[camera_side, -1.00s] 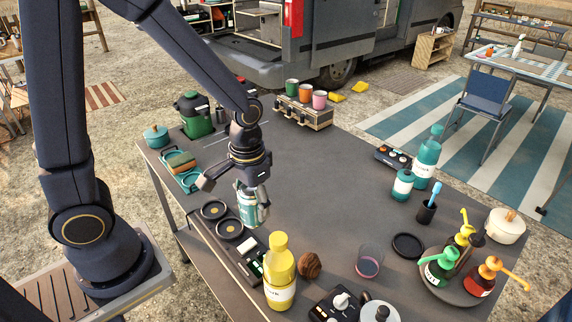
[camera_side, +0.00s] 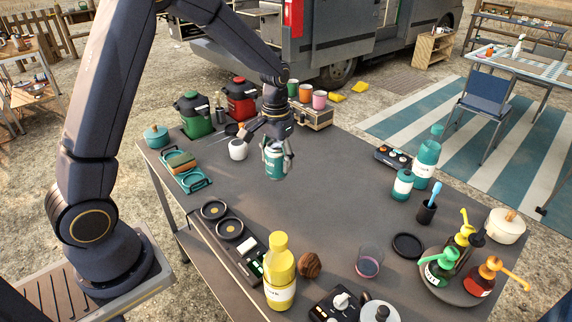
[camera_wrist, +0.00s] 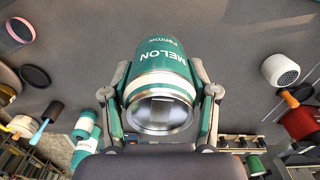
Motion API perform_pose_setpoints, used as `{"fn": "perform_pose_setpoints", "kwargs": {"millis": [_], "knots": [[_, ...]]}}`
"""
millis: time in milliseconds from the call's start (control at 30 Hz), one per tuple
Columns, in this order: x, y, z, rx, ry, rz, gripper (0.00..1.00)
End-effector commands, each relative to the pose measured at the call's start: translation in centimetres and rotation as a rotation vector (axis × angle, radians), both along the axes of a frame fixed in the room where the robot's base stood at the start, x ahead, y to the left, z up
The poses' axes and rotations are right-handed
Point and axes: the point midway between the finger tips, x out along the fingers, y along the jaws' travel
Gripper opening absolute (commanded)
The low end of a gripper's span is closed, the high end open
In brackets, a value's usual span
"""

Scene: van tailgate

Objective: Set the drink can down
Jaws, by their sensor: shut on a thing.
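The drink can (camera_side: 274,166) is green with a silver rim. My gripper (camera_side: 276,158) is shut on it, with a finger on each side, over the back-middle part of the grey table (camera_side: 330,190). The can looks upright in the side view. I cannot tell whether its base touches the table or hangs just above it. In the wrist view the can (camera_wrist: 160,85) fills the space between the two fingers of my gripper (camera_wrist: 161,78), and its label reads "MELON".
Red (camera_side: 239,100) and green (camera_side: 194,115) canisters and a case with cups (camera_side: 303,116) stand behind. A yellow bottle (camera_side: 280,275) is at the front. The table's middle is clear.

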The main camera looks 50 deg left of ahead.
Motion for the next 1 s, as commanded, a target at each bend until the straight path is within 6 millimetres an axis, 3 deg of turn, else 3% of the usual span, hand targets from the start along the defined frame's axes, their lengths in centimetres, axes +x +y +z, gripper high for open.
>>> {"fn": "perform_pose_setpoints", "kwargs": {"millis": [200, 400, 733, 900, 1000], "knots": [[6.0, 0.5, -2.9, 0.0, 0.002, 0.0, 0.35], [9.5, 0.8, -6.6, 0.0, 0.003, 0.0, 0.35], [11.6, 1.0, -9.1, 0.0, 0.001, -0.001, 0.35], [11.6, 1.0, -11.7, 0.0, 0.003, -0.001, 0.35], [11.6, 1.0, -12.1, 0.0, 0.001, -0.001, 0.35]]}}
